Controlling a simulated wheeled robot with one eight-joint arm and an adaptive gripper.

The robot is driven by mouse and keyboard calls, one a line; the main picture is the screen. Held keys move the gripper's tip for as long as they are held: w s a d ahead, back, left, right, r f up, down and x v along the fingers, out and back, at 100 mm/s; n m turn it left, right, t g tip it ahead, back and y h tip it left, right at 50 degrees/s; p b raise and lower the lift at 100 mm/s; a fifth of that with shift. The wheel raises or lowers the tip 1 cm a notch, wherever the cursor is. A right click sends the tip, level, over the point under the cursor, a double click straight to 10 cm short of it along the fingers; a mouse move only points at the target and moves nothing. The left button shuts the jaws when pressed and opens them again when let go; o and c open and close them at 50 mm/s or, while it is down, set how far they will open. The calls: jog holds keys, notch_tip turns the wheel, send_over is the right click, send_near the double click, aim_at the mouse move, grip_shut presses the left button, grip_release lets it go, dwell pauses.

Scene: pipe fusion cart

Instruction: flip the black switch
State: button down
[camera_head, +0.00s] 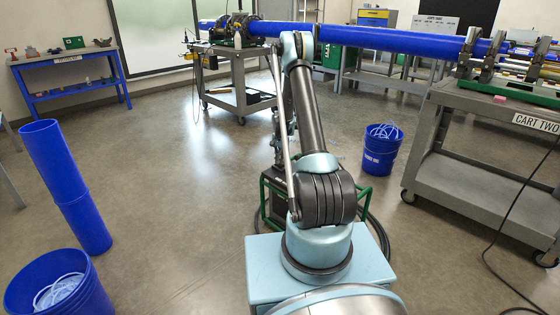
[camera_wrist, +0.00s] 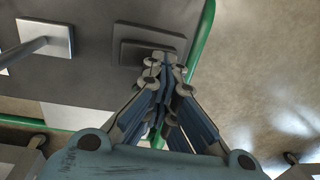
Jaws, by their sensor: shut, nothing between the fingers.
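In the wrist view, my gripper (camera_wrist: 166,62) is shut and empty, with its fingertips together. The tips are at the lower edge of a dark raised rectangular block (camera_wrist: 140,32) on a grey panel; I cannot tell if they touch it. This block may be the black switch, but no marking shows. A lighter square plate with a rod (camera_wrist: 48,42) is on the same panel to the left. In the head view, my arm hides the gripper and most of the green-framed unit (camera_head: 377,196) on the floor.
A green tube (camera_wrist: 201,42) bounds the panel on the right. In the head view, a blue bucket (camera_head: 382,150) and Cart Two (camera_head: 470,186) stand to the right. Dark cable lies around the unit. A blue pipe (camera_head: 65,185) and another bucket (camera_head: 60,285) are at left. Floor between is clear.

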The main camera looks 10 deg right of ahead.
jog(key=shift+w+a+f, duration=0.2)
jog(key=shift+w+a, duration=0.05)
jog(key=shift+a, duration=0.15)
